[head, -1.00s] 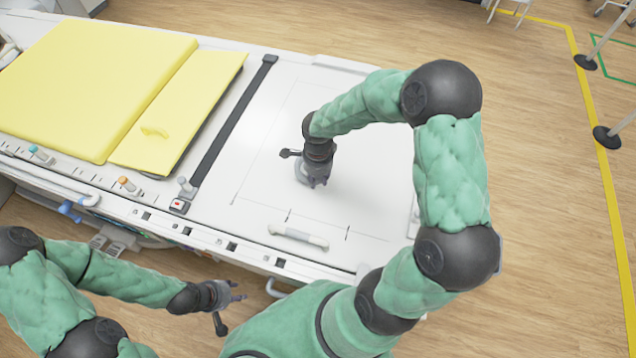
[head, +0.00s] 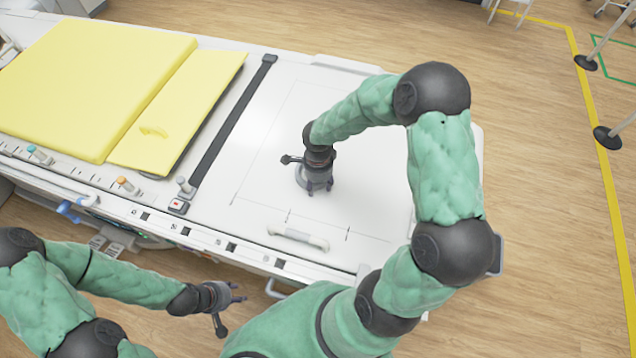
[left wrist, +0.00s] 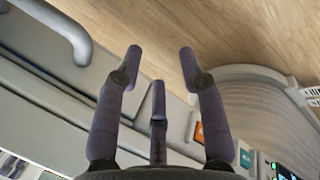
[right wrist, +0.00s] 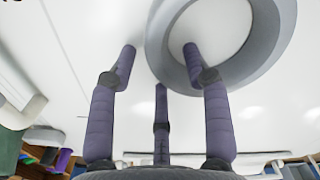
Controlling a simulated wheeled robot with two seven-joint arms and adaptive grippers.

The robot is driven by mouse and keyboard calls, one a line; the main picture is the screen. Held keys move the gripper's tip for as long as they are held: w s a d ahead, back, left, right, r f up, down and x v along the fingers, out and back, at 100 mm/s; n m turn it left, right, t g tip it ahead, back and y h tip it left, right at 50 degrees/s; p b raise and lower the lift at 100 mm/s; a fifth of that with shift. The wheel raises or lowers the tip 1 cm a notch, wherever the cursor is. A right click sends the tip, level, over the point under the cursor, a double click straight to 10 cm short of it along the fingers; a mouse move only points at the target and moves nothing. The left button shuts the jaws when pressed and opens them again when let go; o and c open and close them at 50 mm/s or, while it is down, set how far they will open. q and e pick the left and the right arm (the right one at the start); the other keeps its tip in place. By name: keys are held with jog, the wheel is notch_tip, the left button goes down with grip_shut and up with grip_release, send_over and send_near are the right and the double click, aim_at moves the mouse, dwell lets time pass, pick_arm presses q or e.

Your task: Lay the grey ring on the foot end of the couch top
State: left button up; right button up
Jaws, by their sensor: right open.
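The grey ring (right wrist: 274,45) shows in the right wrist view, lying on or just above the white couch top (head: 262,150). In the head view a grey curve of the ring (head: 300,179) shows beside my right gripper (head: 318,188), which hides most of it. My right gripper also shows in the right wrist view (right wrist: 160,58); its fingers are spread. One finger overlaps the ring's hole and another is outside its rim; I cannot tell if they touch it. My left gripper (head: 238,292) is open and empty beside the couch; its spread fingers show in the left wrist view (left wrist: 160,62).
A yellow pad (head: 95,80) and a yellow flap (head: 180,110) cover the couch's left part. A black strap (head: 232,125) crosses beside them. A white handle (head: 298,238) lies near the front edge. Thin lines mark the bare couch top. Posts stand at the far right.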

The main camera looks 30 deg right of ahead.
jog(key=shift+r, duration=0.15)
notch_tip(320, 180, up, 12)
jog(key=p, duration=0.2)
dwell(0.5)
